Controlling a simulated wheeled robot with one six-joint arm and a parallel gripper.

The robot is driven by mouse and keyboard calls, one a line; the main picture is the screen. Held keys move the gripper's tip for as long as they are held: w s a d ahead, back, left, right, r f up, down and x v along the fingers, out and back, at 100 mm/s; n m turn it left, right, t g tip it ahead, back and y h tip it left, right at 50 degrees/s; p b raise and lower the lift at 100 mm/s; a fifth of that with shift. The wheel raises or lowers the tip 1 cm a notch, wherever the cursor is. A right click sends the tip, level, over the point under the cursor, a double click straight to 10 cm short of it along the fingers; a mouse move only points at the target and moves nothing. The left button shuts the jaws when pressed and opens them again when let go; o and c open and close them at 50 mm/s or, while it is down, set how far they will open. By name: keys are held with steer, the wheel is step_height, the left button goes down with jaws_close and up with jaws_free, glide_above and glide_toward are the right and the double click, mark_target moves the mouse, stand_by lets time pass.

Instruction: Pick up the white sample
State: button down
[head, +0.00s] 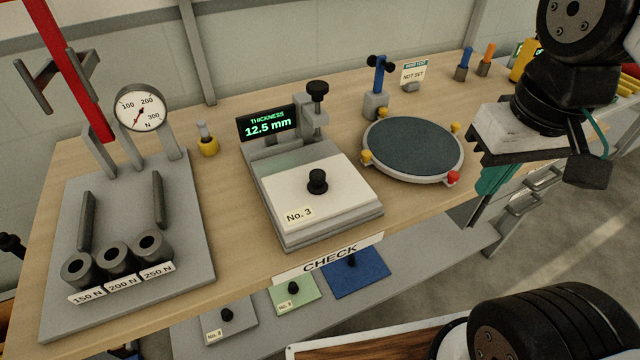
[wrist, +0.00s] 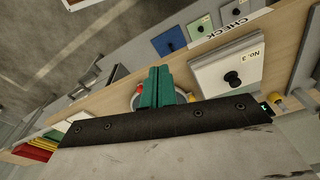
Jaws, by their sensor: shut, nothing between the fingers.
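The white sample (head: 336,197) is a flat square plate with a black knob and a "No. 3" label. It lies on the grey thickness gauge (head: 290,234), whose display reads 12.5 mm. In the wrist view the white sample (wrist: 215,75) is right of the fingers. My gripper (head: 487,190) has green fingers and is shut and empty. It is to the right of the sample, past the round dark pad, and apart from the sample. In the wrist view the gripper's fingers (wrist: 158,72) are together.
A round dark pad (head: 412,147) with coloured knobs lies between sample and gripper. A force-gauge stand (head: 185,262) with weights is at left. Grey (head: 229,324), green (head: 294,298) and blue (head: 356,277) plates with knobs lie on the lower shelf under the CHECK sign (head: 328,258).

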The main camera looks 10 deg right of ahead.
stand_by(0.4)
steer(key=c, duration=1.5)
jaws_free()
steer(key=shift+a, duration=0.15)
steer(key=o, duration=0.5)
steer(key=w+a, duration=0.1)
steer(key=w+a+f+n+g, duration=0.1)
steer(key=w+a+f+n, duration=0.1)
steer(key=a, duration=0.1)
steer(key=shift+f+g, duration=0.1)
steer(key=shift+g, duration=0.3)
steer(key=shift+o, duration=0.2)
steer(key=m+t, duration=0.1)
steer(key=m, duration=0.4)
glide_above(318, 175)
steer(key=s+a, duration=0.1)
step_height(318, 175, down, 6)
steer(key=f, duration=0.1)
steer(key=shift+w+r+t, duration=0.1)
steer(key=shift+r+t, duration=0.2)
steer(key=shift+t, duration=0.1)
steer(key=shift+f+m, duration=0.2)
steer(key=shift+m, duration=0.1)
steer(key=shift+w+d+f, duration=0.15)
steer(key=shift+f, duration=1.05)
steer(key=shift+w+d+f, duration=0.15)
steer(key=shift+d+f, duration=0.05)
steer(key=shift+f, duration=1.05)
steer(key=shift+w+d+f, duration=0.15)
steer(key=shift+f, duration=1.05)
